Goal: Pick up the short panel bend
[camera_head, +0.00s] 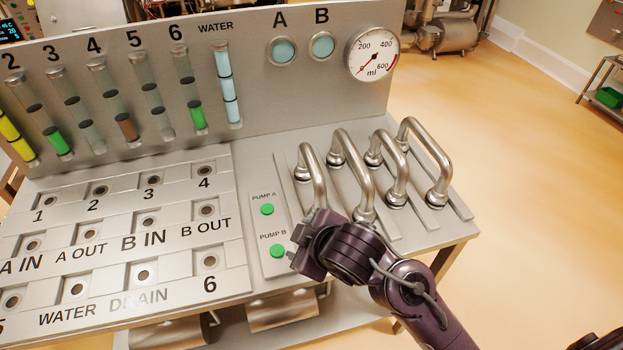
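Several U-shaped steel panel bends stand on a slotted holder on the right of the steel bench. The leftmost bend (315,172) has its near end hidden behind my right gripper (308,246). The second bend (354,176), the third bend (391,166) and the rightmost bend (428,146) stand to its right. The third looks shorter than its neighbours, but the leftmost is partly hidden, so I cannot tell which is shortest. My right gripper is at the near end of the leftmost bend. Its fingers are seen from behind, and their opening and contact are unclear. My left gripper is out of view.
The port panel (120,245) with labelled round ports fills the bench's left side. Green pump buttons, A (267,209) and B (277,251), lie left of the gripper. An upright panel with tubes and a gauge (372,54) stands behind.

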